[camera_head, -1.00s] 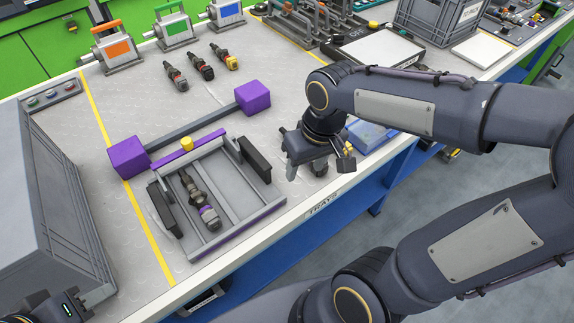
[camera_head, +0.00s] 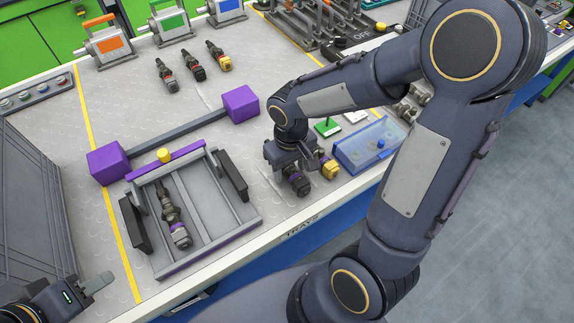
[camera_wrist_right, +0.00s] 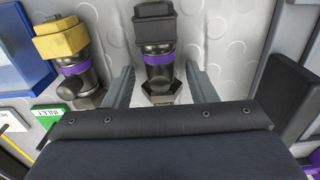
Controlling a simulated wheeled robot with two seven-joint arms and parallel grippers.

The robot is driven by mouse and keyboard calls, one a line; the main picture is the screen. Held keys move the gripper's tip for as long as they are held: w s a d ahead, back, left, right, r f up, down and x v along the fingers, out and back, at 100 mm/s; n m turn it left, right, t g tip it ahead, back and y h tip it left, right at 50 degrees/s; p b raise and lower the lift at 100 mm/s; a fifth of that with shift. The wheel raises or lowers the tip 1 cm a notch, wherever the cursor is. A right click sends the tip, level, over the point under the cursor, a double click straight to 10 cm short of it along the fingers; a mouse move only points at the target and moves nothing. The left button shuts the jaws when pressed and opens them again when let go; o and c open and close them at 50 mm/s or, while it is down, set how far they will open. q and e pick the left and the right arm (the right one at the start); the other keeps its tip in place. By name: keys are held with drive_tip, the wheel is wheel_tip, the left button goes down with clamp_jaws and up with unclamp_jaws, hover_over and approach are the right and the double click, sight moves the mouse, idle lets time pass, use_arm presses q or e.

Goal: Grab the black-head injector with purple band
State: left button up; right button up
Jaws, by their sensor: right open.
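The black-head injector with purple band (camera_wrist_right: 158,50) lies or stands on the bench between the spread fingers of my right gripper (camera_wrist_right: 161,82) in the right wrist view. Gaps show between it and both fingers. In the head view my right gripper (camera_head: 290,160) is right over this injector (camera_head: 297,183) and partly hides it. A yellow-head injector with purple band (camera_wrist_right: 72,55) is just left of it in the wrist view; in the head view it (camera_head: 328,168) is to the right. My left gripper (camera_head: 88,292) is at the lower left, empty, its jaws unclear.
A grey tray frame (camera_head: 206,251) holds an injector (camera_head: 174,218) with a grey head. A bar with purple blocks (camera_head: 240,103) lies behind it. A blue box (camera_head: 368,146) stands to the right of my right gripper. Several injectors (camera_head: 195,66) lie further back.

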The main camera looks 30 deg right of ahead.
drive_tip(key=shift+c, duration=0.2)
drive_tip(key=c, duration=1)
drive_tip(key=shift+r, duration=0.1)
